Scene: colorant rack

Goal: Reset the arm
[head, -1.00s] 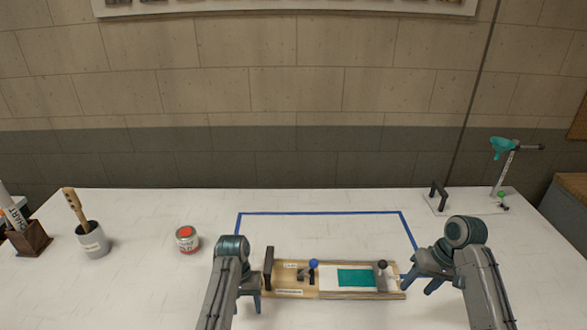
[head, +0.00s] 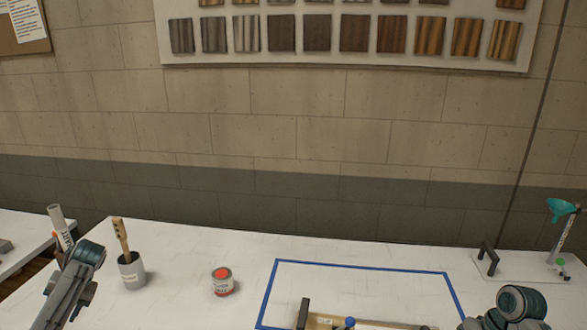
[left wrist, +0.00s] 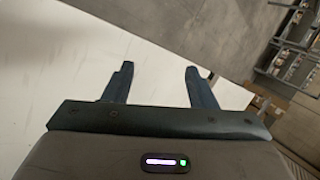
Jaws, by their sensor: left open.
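My left gripper (left wrist: 158,72) is open and empty in the left wrist view, with both fingers apart over a white surface near an edge. In the head view my left arm (head: 75,278) is at the far left, in front of the table's left end. My right arm (head: 520,302) shows at the bottom right corner; its gripper is cut off by the lower edge of the picture. The wooden board (head: 325,321) with the blue knob (head: 350,322) is only partly in view at the bottom, inside the blue tape outline (head: 360,268).
A stand with a teal funnel (head: 560,208) is at the right, beside a black-handled plate (head: 488,258). Wood samples hang on the wall.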

